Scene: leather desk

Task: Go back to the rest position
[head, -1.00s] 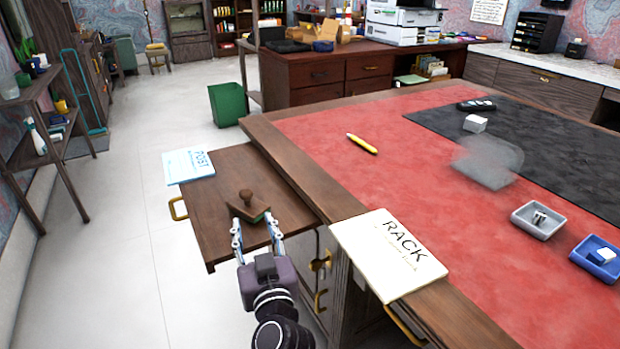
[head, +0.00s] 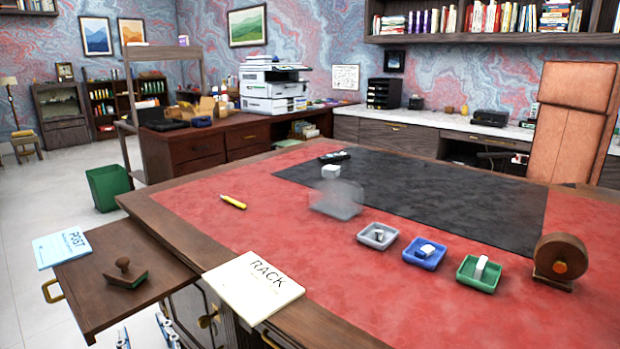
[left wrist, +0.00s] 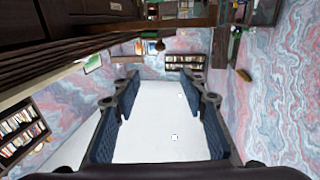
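My left gripper (head: 145,334) shows only by its fingertips at the bottom edge of the head view, in front of the pull-out board (head: 78,292). In the left wrist view the left gripper (left wrist: 163,98) is open, with nothing between its blue-padded fingers. A wooden stamp (head: 124,272) with a green edge rests upright on the board, apart from the gripper. My right gripper is in neither view.
The blue POST pad (head: 62,248) lies at the board's left edge. The RACK pad (head: 253,288) overlaps the desk's near edge. Grey (head: 378,236), blue (head: 425,253) and green trays (head: 479,273) and a yellow marker (head: 233,202) lie on the red leather.

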